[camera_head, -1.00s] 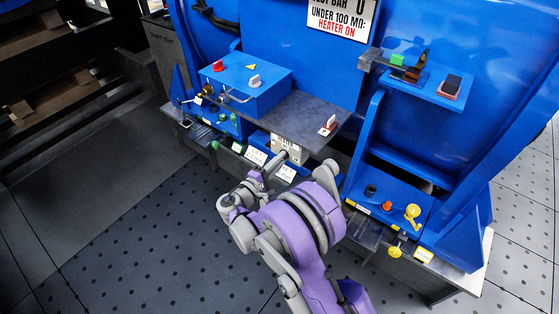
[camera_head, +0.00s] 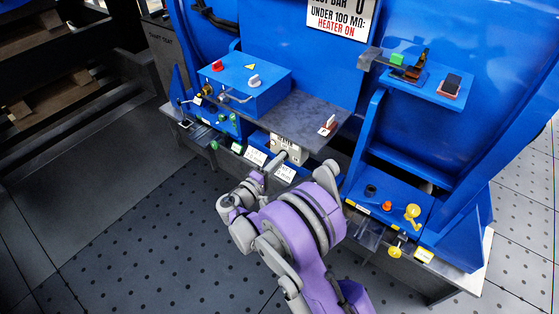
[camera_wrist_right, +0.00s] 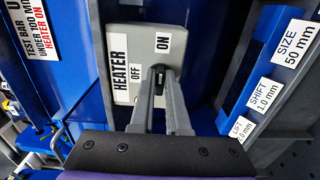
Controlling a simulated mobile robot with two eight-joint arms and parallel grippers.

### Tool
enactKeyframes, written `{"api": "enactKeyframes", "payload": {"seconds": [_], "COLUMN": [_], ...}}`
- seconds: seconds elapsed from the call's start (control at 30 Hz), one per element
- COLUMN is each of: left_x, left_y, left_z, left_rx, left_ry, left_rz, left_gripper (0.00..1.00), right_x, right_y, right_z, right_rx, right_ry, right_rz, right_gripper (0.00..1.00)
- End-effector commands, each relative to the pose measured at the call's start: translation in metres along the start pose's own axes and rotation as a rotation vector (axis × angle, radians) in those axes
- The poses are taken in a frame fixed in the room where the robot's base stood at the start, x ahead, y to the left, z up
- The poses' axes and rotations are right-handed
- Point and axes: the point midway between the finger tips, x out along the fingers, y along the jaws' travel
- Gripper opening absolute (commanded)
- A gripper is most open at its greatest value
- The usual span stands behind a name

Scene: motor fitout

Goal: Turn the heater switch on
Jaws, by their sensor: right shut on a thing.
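The heater switch is a pale grey plate (camera_wrist_right: 183,45) with HEATER, OFF and ON labels and a small black lever (camera_wrist_right: 158,70). In the head view the plate (camera_head: 288,146) sits low on the blue machine, under the front of a grey shelf. My right gripper (camera_wrist_right: 160,80) is shut on the black lever, with one grey finger on each side of it. The fingers partly hide the lever, and I cannot tell how it is tilted. In the head view the right gripper (camera_head: 280,158) reaches up to the plate. My left gripper is not in view.
The grey shelf (camera_head: 310,120) juts out above the switch, with a red-and-white block (camera_head: 327,125) near its right edge. White labels (camera_head: 256,156) line the edge below. A blue box (camera_head: 245,85) stands left, and a yellow knob (camera_head: 413,212) sits right. The floor in front is clear.

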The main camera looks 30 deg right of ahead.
Motion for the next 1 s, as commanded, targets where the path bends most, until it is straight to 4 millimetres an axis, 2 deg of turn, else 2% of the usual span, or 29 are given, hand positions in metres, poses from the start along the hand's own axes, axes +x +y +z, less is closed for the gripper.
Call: {"api": "enactKeyframes", "payload": {"seconds": [0.03, 0.07, 0.2, 0.57, 0.67, 1.0], "left_x": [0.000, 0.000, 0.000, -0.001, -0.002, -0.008], "left_y": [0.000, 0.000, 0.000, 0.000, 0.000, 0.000], "left_z": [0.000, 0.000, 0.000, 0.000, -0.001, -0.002], "left_rx": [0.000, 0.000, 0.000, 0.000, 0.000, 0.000], "left_ry": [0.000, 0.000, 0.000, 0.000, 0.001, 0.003], "left_rz": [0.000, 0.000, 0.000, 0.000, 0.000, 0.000], "left_gripper": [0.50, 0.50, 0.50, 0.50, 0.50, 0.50], "right_x": [0.000, 0.000, 0.000, -0.005, -0.018, -0.085], "right_y": [0.000, 0.000, 0.000, 0.000, 0.000, 0.000], "right_z": [0.000, 0.000, 0.000, 0.000, -0.001, -0.001], "right_rx": [0.000, 0.000, 0.000, -0.001, 0.000, 0.000], "right_ry": [-0.001, -0.001, 0.000, 0.001, 0.003, 0.004], "right_rz": [-0.001, -0.001, -0.001, -0.001, -0.001, -0.002], "right_gripper": [0.00, 0.19, 0.44, 0.44, 0.44, 0.44]}}
